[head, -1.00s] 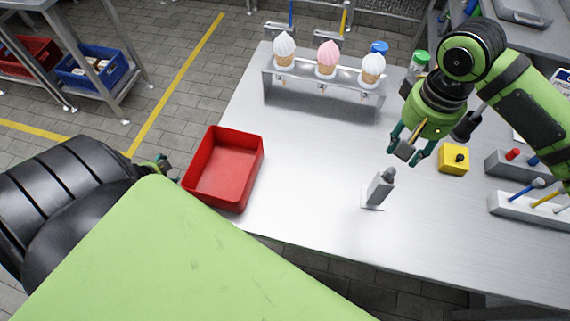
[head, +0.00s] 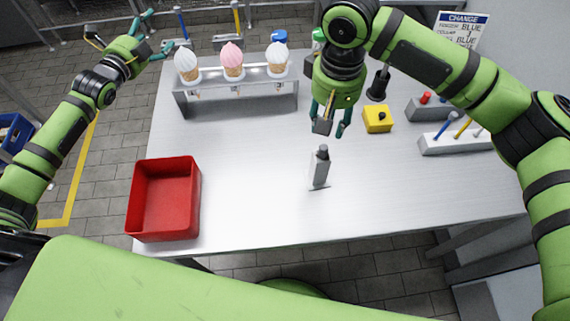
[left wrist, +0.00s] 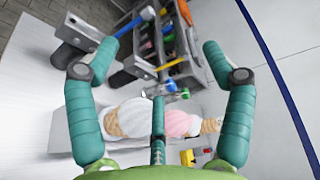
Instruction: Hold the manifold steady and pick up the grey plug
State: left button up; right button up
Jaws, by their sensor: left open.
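My left gripper (head: 148,34) is open and empty, raised at the far left beyond the cone rack. Its spread teal fingers fill the left wrist view (left wrist: 158,62), with nothing between them. My right gripper (head: 328,124) points down with its fingers apart, just behind and above a small grey upright piece (head: 320,168) on the table. I cannot tell which things are the manifold and the grey plug.
A metal rack (head: 240,100) at the back holds three ice-cream cones, one pink (head: 232,57). A red tray (head: 134,205) sits at the front left. A yellow block (head: 377,120) with a black knob is right of my right gripper.

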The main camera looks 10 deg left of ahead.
pick_arm(q)
jog(key=shift+n+h, duration=0.3)
jog(key=shift+h, duration=0.4)
jog(key=d+r, duration=0.2)
jog(key=d, duration=0.1)
jog(key=w+d+r, duration=0.1)
jog(key=d, duration=0.1)
jog(key=shift+w+r, duration=0.1)
jog(key=shift+r, duration=0.1)
jog(key=d+f+h, duration=0.2)
jog(key=d, duration=0.3)
jog(key=n+g+h, duration=0.6)
jog(key=g+h, duration=0.3)
jog(key=g, duration=0.2)
send_near(313, 169)
jog(key=x, duration=0.3)
jog(key=r+x, duration=0.1)
jog(key=x, duration=0.1)
jog(key=shift+d, duration=0.15)
jog(key=shift+d+f, duration=0.2)
jog(key=shift+d, duration=0.15)
jog(key=shift+x, duration=3.15)
jog(key=shift+a+f, duration=0.15)
jog(key=shift+f, duration=0.05)
jog(key=c, duration=1.4)
